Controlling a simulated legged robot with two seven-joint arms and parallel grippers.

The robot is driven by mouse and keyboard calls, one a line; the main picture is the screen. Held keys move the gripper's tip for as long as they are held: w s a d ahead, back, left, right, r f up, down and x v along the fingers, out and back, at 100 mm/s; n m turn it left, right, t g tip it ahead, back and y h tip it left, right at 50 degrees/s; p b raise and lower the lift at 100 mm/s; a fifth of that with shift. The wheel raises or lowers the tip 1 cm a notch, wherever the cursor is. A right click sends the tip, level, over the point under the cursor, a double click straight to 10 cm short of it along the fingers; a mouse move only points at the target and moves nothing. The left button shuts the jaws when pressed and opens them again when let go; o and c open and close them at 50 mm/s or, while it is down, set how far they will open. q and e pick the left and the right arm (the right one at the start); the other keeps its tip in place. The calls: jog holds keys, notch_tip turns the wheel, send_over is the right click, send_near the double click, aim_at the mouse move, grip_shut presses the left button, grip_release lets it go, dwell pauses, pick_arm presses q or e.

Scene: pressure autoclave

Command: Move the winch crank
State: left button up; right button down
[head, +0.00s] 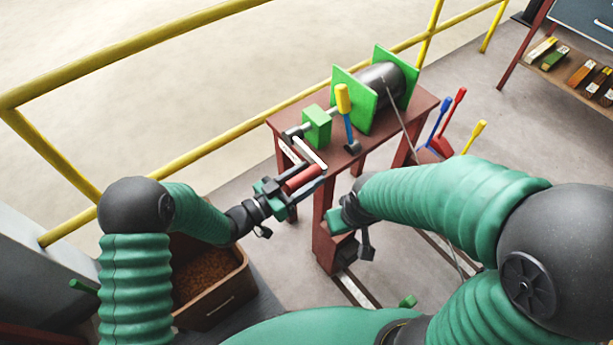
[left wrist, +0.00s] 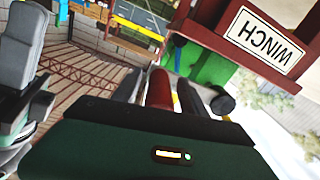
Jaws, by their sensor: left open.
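The winch crank has a red handle (head: 301,180) and a pale arm (head: 309,152) at the near left end of the winch. My left gripper (head: 309,173) is open, with its fingers on either side of the red handle. In the left wrist view the red handle (left wrist: 160,88) stands between the two dark fingers; I cannot tell whether they touch it. The winch drum (head: 381,77) sits between green plates on a red-brown table. My right gripper (head: 352,230) hangs lower right, away from the crank, partly hidden by its arm; its opening is unclear.
A lever with a yellow grip (head: 343,98) stands on the red-brown table (head: 397,124) close to the crank. A WINCH sign (left wrist: 265,40) shows in the left wrist view. Yellow railing (head: 195,150) runs behind. A brown bin (head: 228,298) stands below my left arm.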

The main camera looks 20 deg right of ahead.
pick_arm(q)
jog(key=shift+c, duration=0.4)
jog(key=shift+a, duration=0.15)
grip_shut()
jog(key=shift+r, duration=0.1)
dwell(0.7)
